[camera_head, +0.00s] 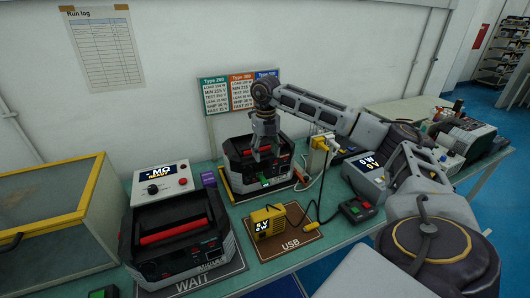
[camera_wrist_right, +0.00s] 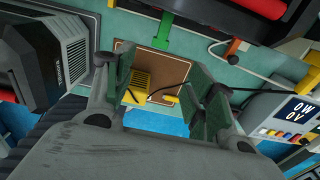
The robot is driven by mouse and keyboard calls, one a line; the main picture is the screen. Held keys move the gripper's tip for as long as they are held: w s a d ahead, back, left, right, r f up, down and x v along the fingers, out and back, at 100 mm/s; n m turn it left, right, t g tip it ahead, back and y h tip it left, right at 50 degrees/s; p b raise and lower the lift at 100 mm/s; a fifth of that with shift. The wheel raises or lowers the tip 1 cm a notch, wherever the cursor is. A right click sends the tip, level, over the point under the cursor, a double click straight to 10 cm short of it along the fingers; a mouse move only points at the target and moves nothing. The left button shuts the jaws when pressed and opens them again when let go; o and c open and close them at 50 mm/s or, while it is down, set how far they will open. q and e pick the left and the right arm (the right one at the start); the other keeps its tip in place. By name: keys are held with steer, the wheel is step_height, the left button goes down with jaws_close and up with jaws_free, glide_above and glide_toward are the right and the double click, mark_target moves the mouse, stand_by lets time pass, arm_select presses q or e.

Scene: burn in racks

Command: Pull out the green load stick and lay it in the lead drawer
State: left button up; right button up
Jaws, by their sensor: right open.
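The green load stick (camera_wrist_right: 163,38) juts out from the front of the rear power station (camera_head: 236,180), which has a red handle. In the head view, a small patch of green (camera_head: 266,182) shows at that station's front, below my right gripper (camera_head: 264,154). My right gripper is over the station, fingers pointing down. In the wrist view its two fingers (camera_wrist_right: 160,88) are spread and empty, with the stick beyond them, apart from both. I cannot make out a lead drawer in either view. My left gripper is not in view.
A second station (camera_head: 212,262) stands at front left by a WAIT mark. A yellow USB load (camera_head: 268,221) sits on a brown mat, its black cable running right.

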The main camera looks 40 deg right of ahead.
mark_target(266, 182)
steer(key=shift+f, duration=0.1)
steer(key=shift+f+p, duration=0.4)
steer(key=shift+f, duration=6.4)
steer(key=shift+c, duration=0.3)
jaws_close()
